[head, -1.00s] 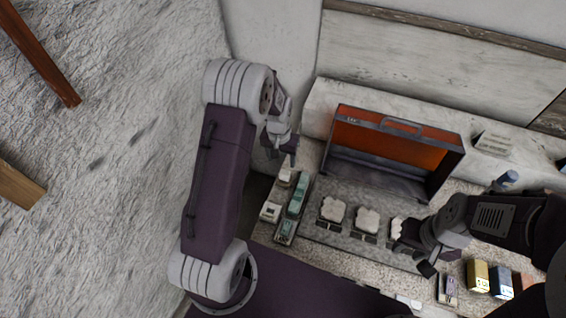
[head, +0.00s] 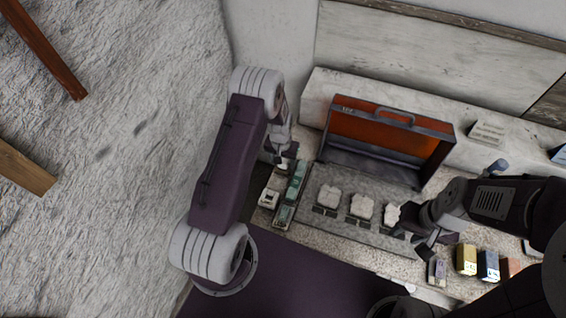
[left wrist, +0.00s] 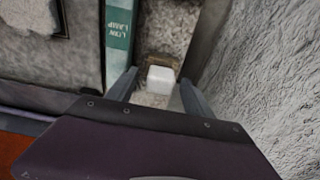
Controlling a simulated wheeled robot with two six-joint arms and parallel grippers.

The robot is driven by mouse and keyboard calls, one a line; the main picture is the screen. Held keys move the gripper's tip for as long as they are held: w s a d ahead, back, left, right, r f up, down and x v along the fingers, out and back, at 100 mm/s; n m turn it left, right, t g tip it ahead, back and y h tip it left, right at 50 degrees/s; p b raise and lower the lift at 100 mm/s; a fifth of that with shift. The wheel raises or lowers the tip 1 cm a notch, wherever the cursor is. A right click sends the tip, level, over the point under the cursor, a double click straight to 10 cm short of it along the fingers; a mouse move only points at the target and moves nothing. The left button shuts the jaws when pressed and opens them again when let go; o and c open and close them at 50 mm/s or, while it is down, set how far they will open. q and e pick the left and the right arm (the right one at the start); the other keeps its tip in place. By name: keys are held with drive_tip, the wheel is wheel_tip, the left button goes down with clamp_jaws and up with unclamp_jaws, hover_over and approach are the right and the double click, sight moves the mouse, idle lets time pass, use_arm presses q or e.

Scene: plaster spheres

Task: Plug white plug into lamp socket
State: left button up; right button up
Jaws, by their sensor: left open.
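A small white block (left wrist: 160,80), which looks like the white plug, stands between the two spread fingers of my left gripper (left wrist: 159,77) in the left wrist view, with gaps on both sides. In the head view my left gripper (head: 281,159) is low over the far end of the teal strips, and its fingers are partly hidden by the wrist. A teal strip (left wrist: 118,38) lettered "LAMP LOW" lies beside the block. Teal pieces show in the head view (head: 297,178), with another white piece (head: 268,198) nearby. My right gripper (head: 422,240) is dark and its jaws are unclear.
An open orange case (head: 385,138) stands behind the grey board. Several white lumpy pieces (head: 361,206) sit on the board. Yellow (head: 466,259) and blue (head: 488,265) boxes stand at the right. A rough wall (left wrist: 265,75) rises close to my left gripper.

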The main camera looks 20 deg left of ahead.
use_arm(q)
drive_tip(key=shift+s+d+r, duration=0.1)
clamp_jaws()
